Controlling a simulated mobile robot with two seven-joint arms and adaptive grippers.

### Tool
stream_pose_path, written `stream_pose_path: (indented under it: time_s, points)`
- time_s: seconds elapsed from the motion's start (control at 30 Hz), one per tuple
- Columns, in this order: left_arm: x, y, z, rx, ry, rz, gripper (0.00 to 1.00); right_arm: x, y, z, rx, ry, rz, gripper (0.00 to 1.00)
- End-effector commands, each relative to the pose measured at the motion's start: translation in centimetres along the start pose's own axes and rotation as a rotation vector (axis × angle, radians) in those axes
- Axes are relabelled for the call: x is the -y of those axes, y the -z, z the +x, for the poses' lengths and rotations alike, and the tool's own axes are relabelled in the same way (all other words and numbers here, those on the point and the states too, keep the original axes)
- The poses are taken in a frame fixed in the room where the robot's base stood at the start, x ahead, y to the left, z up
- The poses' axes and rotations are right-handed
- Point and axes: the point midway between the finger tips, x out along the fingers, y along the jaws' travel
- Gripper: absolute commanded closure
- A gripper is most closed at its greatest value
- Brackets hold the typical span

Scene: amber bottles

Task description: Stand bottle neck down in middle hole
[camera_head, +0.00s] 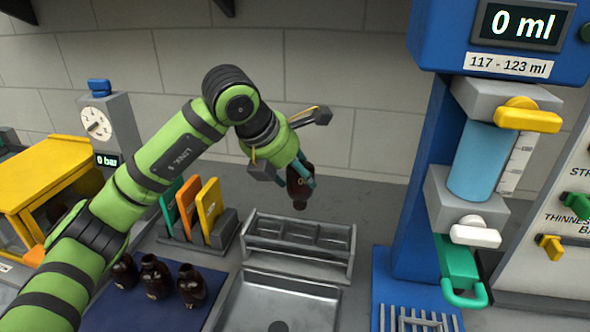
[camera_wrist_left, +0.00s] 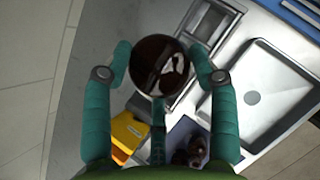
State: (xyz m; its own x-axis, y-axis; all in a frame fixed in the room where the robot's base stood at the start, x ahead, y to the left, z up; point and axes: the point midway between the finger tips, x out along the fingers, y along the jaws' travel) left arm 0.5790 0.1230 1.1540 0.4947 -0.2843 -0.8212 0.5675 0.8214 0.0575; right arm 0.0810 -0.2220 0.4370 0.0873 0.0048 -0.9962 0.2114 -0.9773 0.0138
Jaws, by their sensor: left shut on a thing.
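My left gripper (camera_head: 292,177) is shut on an amber bottle (camera_head: 300,190), held in the air above the back of the counter. The bottle's narrower end points down in the head view. In the left wrist view its round dark end (camera_wrist_left: 160,62) shows between the green fingers of my left gripper (camera_wrist_left: 165,66). A grey rack (camera_head: 352,250) with a row of compartments stands on the counter below and slightly right of the bottle, clearly apart from it. The rack also shows in the left wrist view (camera_wrist_left: 181,92), partly hidden by the bottle and a finger. My right gripper is not in view.
Three amber bottles (camera_head: 155,278) stand on a blue mat (camera_head: 150,315) at the left. Coloured panels (camera_head: 209,205) stand left of the rack, and a metal sink (camera_head: 283,297) lies in front. A blue dispenser (camera_head: 412,225) rises at the right. A yellow stand (camera_head: 45,170) is far left.

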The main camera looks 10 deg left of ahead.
Motion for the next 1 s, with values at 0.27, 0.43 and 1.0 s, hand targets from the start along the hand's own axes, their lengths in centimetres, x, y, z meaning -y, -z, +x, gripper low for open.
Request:
stream_pose_path:
  time_s: [0.27, 0.43, 1.0]
  points:
    - [0.1, 1.1, 1.6, 0.000, -0.001, -0.001, 0.93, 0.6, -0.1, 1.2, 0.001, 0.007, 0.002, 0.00]
    - [0.2, 1.7, 2.4, 0.000, -0.001, -0.001, 0.93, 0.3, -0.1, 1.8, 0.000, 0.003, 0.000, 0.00]
    - [0.3, 3.6, 5.2, 0.000, -0.001, -0.002, 0.93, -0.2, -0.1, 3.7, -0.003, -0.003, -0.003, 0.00]
